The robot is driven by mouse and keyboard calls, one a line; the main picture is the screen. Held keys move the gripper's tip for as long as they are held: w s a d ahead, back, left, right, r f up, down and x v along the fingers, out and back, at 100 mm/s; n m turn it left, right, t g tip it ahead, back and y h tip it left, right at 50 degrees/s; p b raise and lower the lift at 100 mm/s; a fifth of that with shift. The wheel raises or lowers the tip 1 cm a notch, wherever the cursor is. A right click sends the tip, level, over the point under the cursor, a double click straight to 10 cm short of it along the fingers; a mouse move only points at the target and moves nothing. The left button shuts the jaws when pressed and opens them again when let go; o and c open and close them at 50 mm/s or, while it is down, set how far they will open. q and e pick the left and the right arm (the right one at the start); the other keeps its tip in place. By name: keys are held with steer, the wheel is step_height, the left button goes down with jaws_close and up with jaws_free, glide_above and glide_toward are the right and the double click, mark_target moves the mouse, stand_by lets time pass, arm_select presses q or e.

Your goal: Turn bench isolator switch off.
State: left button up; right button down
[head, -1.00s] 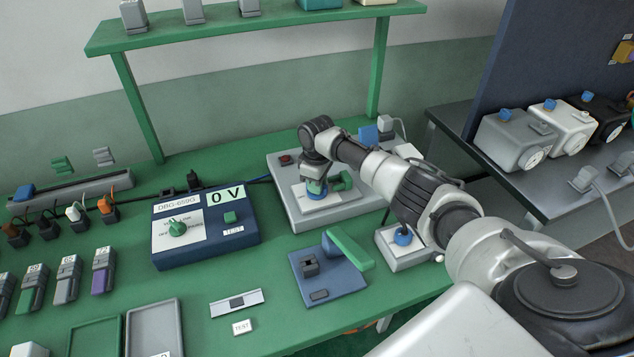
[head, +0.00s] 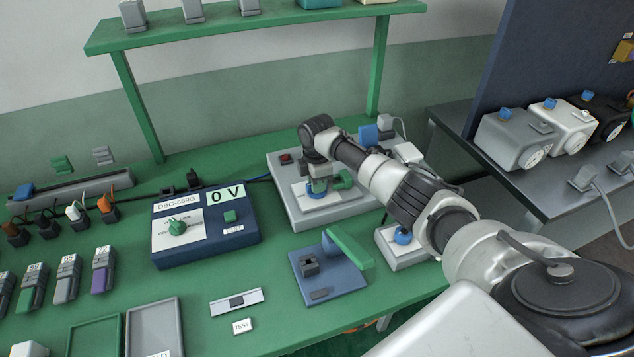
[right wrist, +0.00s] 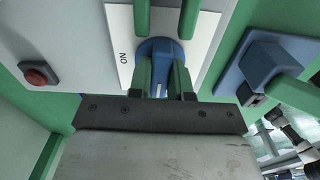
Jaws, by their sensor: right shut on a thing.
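The bench isolator is a grey box (head: 287,190) with a white plate (right wrist: 120,48) at the back of the green bench. Its blue rotary knob (right wrist: 158,52) sits on the plate. The word ON is printed left of the knob in the right wrist view. A pale mark on the knob points toward the bottom of that view. My right gripper (head: 319,188) is over the box; in the right wrist view its green fingers (right wrist: 163,76) are shut on the knob, one each side. An OFF label is not visible. My left gripper is not in view.
A red button (right wrist: 38,75) is on the box, beside the plate. A blue meter (head: 205,232) reading 0 V stands to the left. A blue block with a green lever (head: 347,250) and a small box with a blue knob (head: 403,237) lie in front.

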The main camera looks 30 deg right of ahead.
steer(key=shift+n, duration=0.3)
steer(key=c, duration=1)
jaws_free()
steer(key=shift+c, duration=0.2)
steer(key=shift+r, duration=0.15)
step_height(320, 180, up, 11)
steer(key=b, duration=0.1)
steer(key=shift+f, duration=0.2)
